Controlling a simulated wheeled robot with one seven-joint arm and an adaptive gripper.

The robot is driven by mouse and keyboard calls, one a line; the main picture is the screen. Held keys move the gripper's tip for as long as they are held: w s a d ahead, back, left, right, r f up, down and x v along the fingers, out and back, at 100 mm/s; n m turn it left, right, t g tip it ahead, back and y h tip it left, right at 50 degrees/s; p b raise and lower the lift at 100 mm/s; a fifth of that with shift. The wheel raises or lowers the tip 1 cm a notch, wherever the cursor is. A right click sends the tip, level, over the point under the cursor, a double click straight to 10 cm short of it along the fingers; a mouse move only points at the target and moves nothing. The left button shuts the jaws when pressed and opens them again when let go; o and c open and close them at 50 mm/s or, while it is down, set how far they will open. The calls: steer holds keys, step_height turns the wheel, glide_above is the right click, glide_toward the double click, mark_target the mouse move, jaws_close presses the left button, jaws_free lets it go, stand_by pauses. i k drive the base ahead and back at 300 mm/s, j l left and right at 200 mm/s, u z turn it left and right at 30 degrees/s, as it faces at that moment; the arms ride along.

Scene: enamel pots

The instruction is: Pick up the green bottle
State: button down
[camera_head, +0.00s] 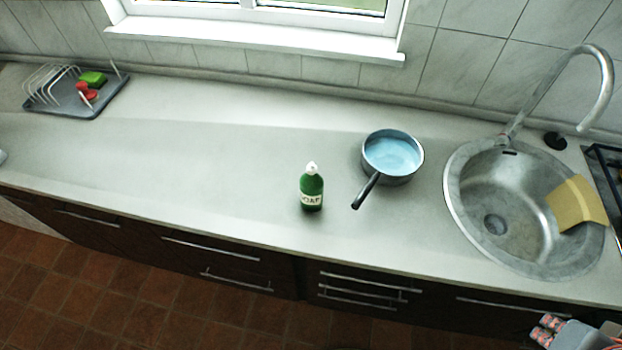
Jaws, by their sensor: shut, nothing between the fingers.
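The green bottle (312,188) stands upright on the grey countertop (215,165), near its front edge. It has a white cap and a pale label that seems to read "SOAP". My gripper (546,330) shows at the bottom right corner, cut off by the picture's edge. It is shut and empty, in front of the counter and well to the right of the bottle, not touching it.
A pot (392,158) with a pale blue inside is right of the bottle, its dark handle pointing toward the front left. A round sink (465,215) with a yellow cloth (575,203) and a faucet (600,90) lies farther right. A dish rack (75,105) is far left.

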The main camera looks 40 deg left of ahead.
mark_target(311, 184)
steer(key=u, duration=1.95)
